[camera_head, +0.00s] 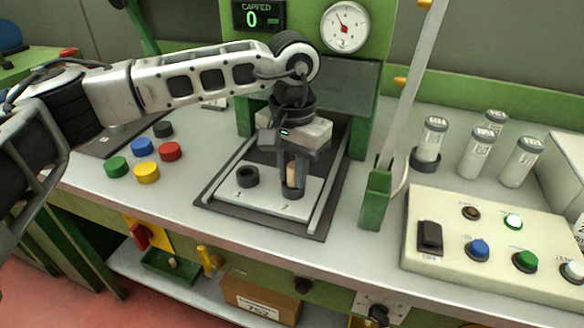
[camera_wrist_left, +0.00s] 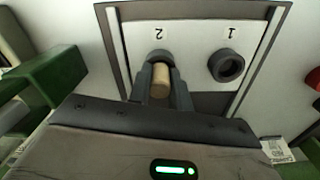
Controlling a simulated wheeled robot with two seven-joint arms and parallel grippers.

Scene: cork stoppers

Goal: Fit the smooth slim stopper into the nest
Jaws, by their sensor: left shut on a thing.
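A tan, smooth-looking slim stopper (camera_head: 292,172) is held between the fingers of my left gripper (camera_head: 292,182), which is shut on it. It also shows in the left wrist view (camera_wrist_left: 161,82), between the two dark fingers. The stopper is about upright at the dark ring-shaped nest (camera_head: 292,193) marked 2, on the white plate (camera_head: 268,202). The fingers cover part of that ring, so I cannot tell whether the stopper's lower end is inside it. The other nest (camera_head: 247,177), marked 1, is empty; it also shows in the wrist view (camera_wrist_left: 226,65). My right gripper is not in view.
A green press frame (camera_head: 360,90) stands behind the plate. A slanted white bar on a green base (camera_head: 376,200) rises to the right. Capped vials (camera_head: 475,153) and a button box (camera_head: 490,245) are further right. Coloured discs (camera_head: 146,173) lie at left.

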